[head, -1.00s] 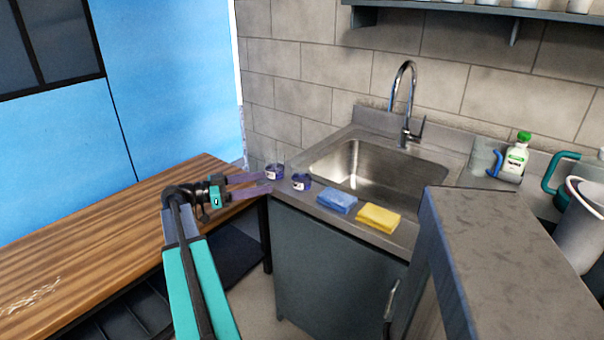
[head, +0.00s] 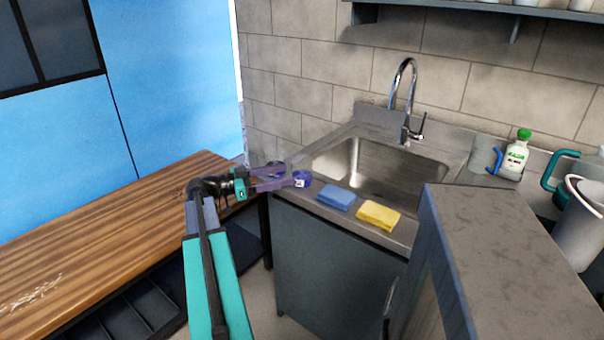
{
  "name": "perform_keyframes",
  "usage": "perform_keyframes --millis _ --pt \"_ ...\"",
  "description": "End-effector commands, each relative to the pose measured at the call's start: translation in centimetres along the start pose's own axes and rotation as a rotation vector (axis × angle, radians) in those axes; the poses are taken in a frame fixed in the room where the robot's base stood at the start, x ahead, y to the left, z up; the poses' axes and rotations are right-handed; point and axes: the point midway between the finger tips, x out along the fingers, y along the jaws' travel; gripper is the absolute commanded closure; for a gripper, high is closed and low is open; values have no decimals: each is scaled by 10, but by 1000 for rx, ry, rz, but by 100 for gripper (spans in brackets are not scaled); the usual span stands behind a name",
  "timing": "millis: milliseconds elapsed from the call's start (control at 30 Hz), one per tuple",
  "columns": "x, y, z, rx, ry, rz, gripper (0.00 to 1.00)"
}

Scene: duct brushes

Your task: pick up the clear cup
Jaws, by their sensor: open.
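My gripper (head: 298,176) is open at the sink counter's left front corner, its two purple fingers pointing right. I cannot tell whether the fingers touch either one, or whether either is a cup. A see-through cup-like vessel (head: 482,152) stands right of the sink, beside a white bottle with a green cap (head: 515,157). It is far from my gripper, and a blue hooked part shows at its side.
A blue sponge (head: 336,198) and a yellow sponge (head: 379,215) lie on the counter's front edge. The steel sink (head: 385,172) with its tall faucet (head: 407,105) is behind them. A wooden table (head: 100,225) is at left, a raised grey ledge (head: 510,250) at right.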

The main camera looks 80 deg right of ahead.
Motion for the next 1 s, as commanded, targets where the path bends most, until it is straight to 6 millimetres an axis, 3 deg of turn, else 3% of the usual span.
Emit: perform_keyframes --millis 200,667,1000 --pt "20 0 0 -1 0 1 39" --pt "24 0 0 -1 0 1 39" --pt "60 2 3 -1 0 2 39"
